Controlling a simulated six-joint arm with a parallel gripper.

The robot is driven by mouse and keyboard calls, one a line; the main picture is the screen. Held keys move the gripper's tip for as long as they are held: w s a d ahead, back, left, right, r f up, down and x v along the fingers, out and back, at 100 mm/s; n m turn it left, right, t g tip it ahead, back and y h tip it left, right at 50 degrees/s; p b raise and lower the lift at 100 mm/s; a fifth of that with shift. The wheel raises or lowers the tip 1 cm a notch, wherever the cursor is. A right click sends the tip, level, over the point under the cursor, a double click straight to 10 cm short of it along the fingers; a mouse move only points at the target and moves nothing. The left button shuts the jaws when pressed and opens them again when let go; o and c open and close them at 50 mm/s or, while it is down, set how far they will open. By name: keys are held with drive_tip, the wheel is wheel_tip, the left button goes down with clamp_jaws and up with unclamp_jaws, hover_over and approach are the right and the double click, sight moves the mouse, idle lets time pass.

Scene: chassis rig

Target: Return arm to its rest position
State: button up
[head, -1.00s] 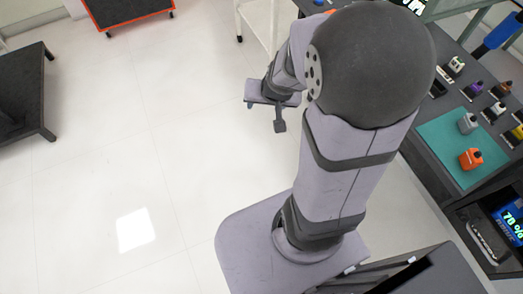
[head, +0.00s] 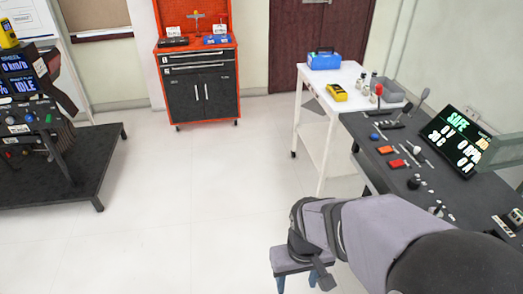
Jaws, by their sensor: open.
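My arm reaches in from the lower right corner of the head view, with its grey links bent over beside the dark console. My gripper (head: 303,281) hangs at the bottom of the picture, pointing down over the pale floor. Its two bluish fingers are apart, and nothing shows between them. The lower ends of the fingers are close to the picture's bottom edge. My arm's base is out of view.
A dark console (head: 372,150) with knobs, levers and a lit screen (head: 455,142) stands at right. A white table (head: 312,100) holds a blue toolbox (head: 324,60) and a yellow meter (head: 337,92). An orange-framed tool cabinet (head: 198,85) and a dark platform (head: 95,155) stand beyond open floor.

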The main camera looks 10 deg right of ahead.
wheel_tip(320, 180, up, 10)
drive_tip(key=p, duration=0.9)
drive_tip(key=shift+r, duration=0.15)
